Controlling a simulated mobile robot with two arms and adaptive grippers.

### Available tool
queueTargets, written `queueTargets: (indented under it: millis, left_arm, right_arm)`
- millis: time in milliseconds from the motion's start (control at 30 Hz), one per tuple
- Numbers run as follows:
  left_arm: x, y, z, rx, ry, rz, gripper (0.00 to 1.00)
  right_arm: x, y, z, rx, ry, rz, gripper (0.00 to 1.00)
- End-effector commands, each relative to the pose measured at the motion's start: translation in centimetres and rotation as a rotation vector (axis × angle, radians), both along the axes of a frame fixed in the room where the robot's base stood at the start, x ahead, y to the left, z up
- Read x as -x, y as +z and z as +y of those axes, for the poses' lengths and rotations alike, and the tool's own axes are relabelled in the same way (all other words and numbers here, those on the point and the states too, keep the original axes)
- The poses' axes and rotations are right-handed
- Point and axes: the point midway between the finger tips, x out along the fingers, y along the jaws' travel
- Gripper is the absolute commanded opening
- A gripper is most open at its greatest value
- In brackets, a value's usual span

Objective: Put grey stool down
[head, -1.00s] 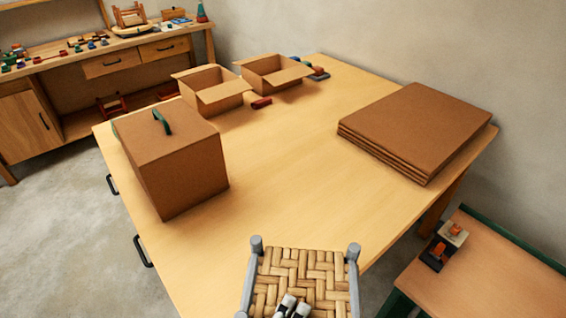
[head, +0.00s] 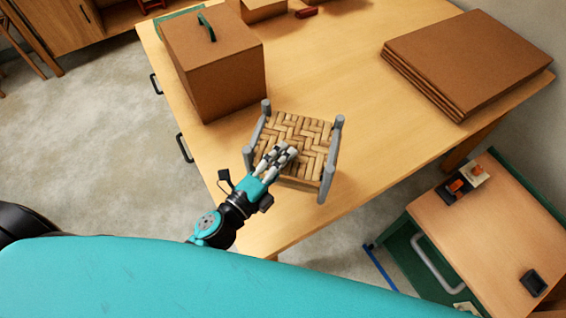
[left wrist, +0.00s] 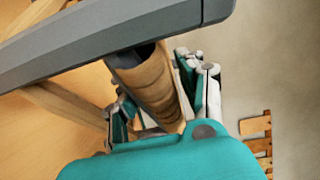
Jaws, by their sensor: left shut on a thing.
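The grey stool (head: 328,160) has grey posts and a tan woven seat. In the head view it shows over the near end of the wooden table (head: 370,120), roughly upright. I cannot tell whether its feet touch the tabletop. My left gripper (head: 283,154) reaches it from the lower left and is shut on the near edge of its seat. In the left wrist view the gripper (left wrist: 165,108) has its fingers on both sides of a tan wooden rail, below a grey bar of the stool (left wrist: 110,35). My right gripper is not in view.
A closed cardboard box (head: 215,65) with a green handle stands behind the stool to the left. A stack of flat cardboard (head: 468,60) lies at the far right. The tabletop between them is clear. A low bench (head: 480,235) stands at the lower right.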

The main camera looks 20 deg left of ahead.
Motion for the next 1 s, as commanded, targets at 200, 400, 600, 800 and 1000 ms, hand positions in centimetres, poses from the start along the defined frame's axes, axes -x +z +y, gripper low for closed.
queueTargets:
  millis: [200, 400, 600, 800, 1000]
  left_arm:
    - [0.0, -3.1, 0.0, 0.004, 0.002, -0.001, 0.00]
    - [0.0, -3.3, 0.0, 0.000, 0.000, -0.004, 0.00]
    - [0.0, -3.7, 0.0, 0.001, 0.000, -0.004, 0.00]
    - [0.0, -3.7, 0.0, -0.001, 0.000, 0.000, 0.61]
    - [0.0, -3.7, 0.0, -0.001, 0.000, 0.000, 0.62]
  right_arm:
    - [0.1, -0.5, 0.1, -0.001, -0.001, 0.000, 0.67]
    - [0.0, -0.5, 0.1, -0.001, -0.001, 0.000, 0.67]
    - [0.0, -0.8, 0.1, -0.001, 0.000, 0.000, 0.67]
    - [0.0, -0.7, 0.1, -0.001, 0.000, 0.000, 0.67]
    - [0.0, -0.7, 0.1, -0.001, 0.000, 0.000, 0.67]
